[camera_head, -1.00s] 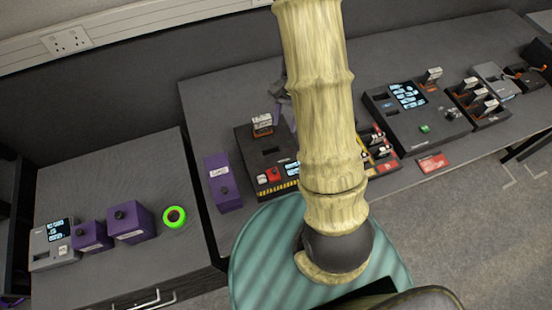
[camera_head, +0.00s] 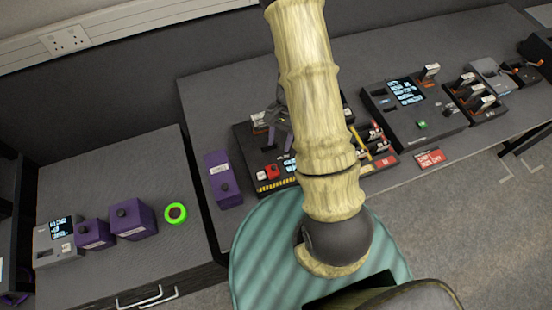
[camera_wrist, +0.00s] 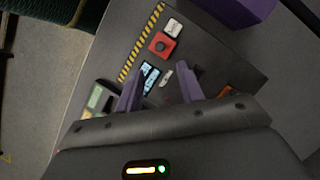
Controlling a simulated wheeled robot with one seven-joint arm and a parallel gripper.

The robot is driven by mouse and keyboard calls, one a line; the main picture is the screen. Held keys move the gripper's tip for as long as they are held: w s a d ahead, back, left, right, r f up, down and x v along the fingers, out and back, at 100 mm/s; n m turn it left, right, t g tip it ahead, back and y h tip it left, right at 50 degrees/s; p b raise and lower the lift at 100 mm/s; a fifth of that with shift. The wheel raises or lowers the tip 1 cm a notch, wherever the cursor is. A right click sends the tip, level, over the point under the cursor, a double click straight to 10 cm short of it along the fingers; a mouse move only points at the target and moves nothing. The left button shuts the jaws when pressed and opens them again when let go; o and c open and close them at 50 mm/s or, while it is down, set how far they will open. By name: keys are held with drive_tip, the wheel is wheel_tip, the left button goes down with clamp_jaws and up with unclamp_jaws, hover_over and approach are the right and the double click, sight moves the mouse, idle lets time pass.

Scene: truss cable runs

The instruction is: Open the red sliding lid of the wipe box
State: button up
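I cannot make out a wipe box with a red sliding lid for certain in either view. A flat red plate with white lettering (camera_head: 431,159) lies at the front edge of the long bench. My gripper (camera_head: 280,138) is over the dark console (camera_head: 246,146) with the yellow-black striped edge, partly hidden by my arm. In the wrist view my gripper's (camera_wrist: 160,78) two purple fingers stand apart with nothing held between them. They point at the console's face, where a red button block (camera_wrist: 162,45), a white block (camera_wrist: 173,28) and a small lit screen (camera_wrist: 149,78) show.
A tall purple box (camera_head: 221,180) stands just left of the console. Two purple boxes with black knobs (camera_head: 132,220) and a green ring (camera_head: 176,214) are on the left cabinet. More dark consoles (camera_head: 405,110) stand on the right of the bench.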

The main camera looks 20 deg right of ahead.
sight(274, 167)
drive_tip(key=p+x, duration=0.1)
drive_tip(key=x, duration=0.8)
drive_tip(key=shift+s+a+r, duration=0.1)
drive_tip(key=shift+s+a, duration=0.05)
clamp_jaws()
